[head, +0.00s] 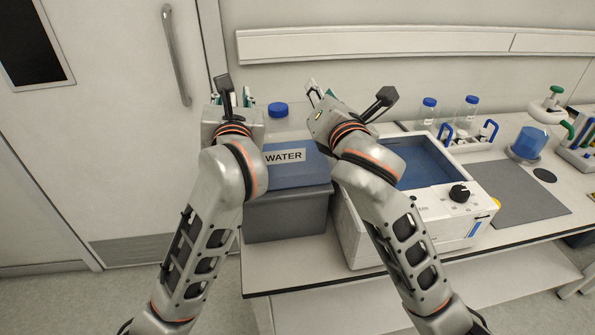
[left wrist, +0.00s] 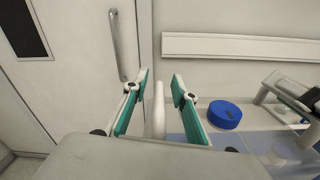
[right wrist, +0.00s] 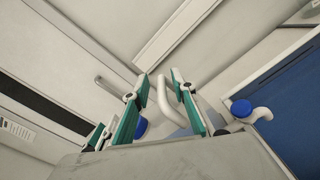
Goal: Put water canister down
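The water canister (head: 296,172) is a translucent blue-filled container with a blue cap and a WATER label. It stands upright on a grey box (head: 285,217), between my two grippers. In the left wrist view, my left gripper (left wrist: 158,88) is open, its teal fingers apart on either side of a white handle (left wrist: 159,112). In the right wrist view, my right gripper (right wrist: 158,92) is open, its fingers on either side of a white curved handle (right wrist: 171,108). Gaps show between fingers and handles. In the head view my wrists hide the handles and most fingers.
A white water bath (head: 462,215) with a dark knob stands close right of the canister, under my right arm. Capped bottles (head: 427,112) in a rack and a blue-filled flask (head: 529,141) stand further right. A door (head: 110,150) is at left.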

